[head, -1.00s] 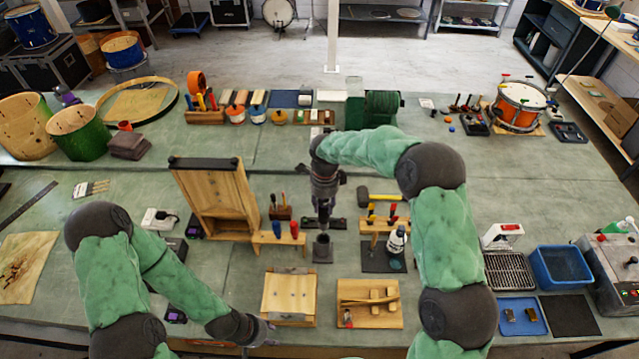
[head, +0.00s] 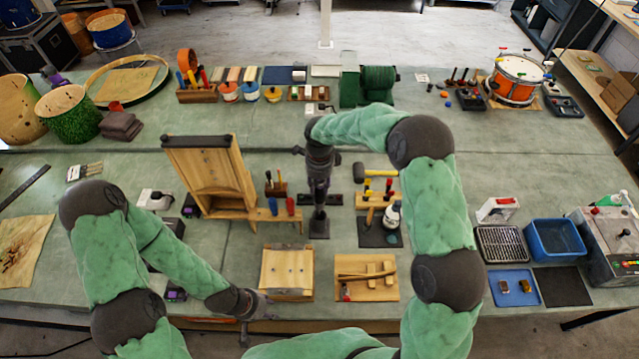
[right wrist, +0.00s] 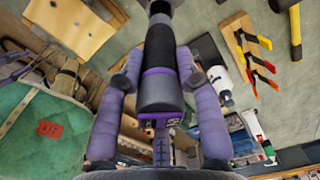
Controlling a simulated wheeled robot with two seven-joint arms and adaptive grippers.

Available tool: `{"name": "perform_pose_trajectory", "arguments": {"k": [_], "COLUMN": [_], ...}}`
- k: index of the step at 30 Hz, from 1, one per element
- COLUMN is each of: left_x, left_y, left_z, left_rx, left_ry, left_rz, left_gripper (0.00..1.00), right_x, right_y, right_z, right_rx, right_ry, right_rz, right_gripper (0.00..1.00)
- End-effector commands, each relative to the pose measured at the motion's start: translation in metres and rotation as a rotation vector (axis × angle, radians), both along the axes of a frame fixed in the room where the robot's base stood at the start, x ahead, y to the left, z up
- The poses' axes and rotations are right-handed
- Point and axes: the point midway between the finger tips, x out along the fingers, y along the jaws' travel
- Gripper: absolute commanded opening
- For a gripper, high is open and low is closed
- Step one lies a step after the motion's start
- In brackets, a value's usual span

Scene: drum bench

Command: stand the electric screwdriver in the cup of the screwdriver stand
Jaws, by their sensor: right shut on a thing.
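My right gripper (head: 319,180) is shut on the electric screwdriver (head: 319,193) and holds it upright over the screwdriver stand (head: 319,229). In the right wrist view the screwdriver (right wrist: 160,85) is a black and purple body between my right gripper's (right wrist: 160,85) two purple fingers. In the head view its lower end meets the dark cup of the stand; I cannot tell how deep it sits, as the cup's mouth is hidden. My left gripper (head: 259,304) is low at the bench's front edge, away from the stand, too small to read its jaws.
Another rack (head: 377,200) with coloured handles, a white bottle (head: 392,214) and a mallet (head: 372,170) are to the right.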

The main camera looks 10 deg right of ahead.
Motion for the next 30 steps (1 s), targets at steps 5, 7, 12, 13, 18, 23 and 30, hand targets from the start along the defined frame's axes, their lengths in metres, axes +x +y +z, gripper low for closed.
{"name": "perform_pose_trajectory", "arguments": {"k": [5, 7, 12, 13, 18, 23, 30], "left_x": [0.0001, 0.0, 0.0, 0.0, -0.0001, 0.0, 0.0], "left_y": [0.0, 0.0, 0.0, 0.0, 0.0, 0.0, 0.0], "left_z": [-0.0005, -0.0015, -0.0046, -0.0051, -0.0075, -0.0074, -0.0078], "left_rx": [0.0, 0.0, 0.0, 0.0, 0.0, 0.0, 0.0], "left_ry": [0.0, 0.0, 0.0, 0.0, 0.0, 0.0, 0.0], "left_rz": [0.0, 0.0, 0.0, 0.0, 0.0, 0.0, 0.0], "left_gripper": [0.4, 0.4, 0.4, 0.4, 0.4, 0.4, 0.4], "right_x": [0.0008, 0.0009, 0.0011, 0.0011, 0.0011, 0.001, 0.0011], "right_y": [-0.0001, -0.0001, -0.0001, -0.0001, -0.0001, 0.0, -0.0001], "right_z": [0.0009, 0.0008, 0.0005, 0.0005, 0.0005, 0.001, 0.0011], "right_rx": [0.0, 0.0, 0.001, 0.001, 0.0, 0.0, 0.0], "right_ry": [-0.002, -0.002, -0.003, -0.003, -0.002, -0.002, -0.002], "right_rz": [-0.001, -0.001, -0.001, -0.001, -0.001, -0.001, -0.001], "right_gripper": [0.0, 0.0, 0.0, 0.0, 0.0, 0.0, 0.0]}}
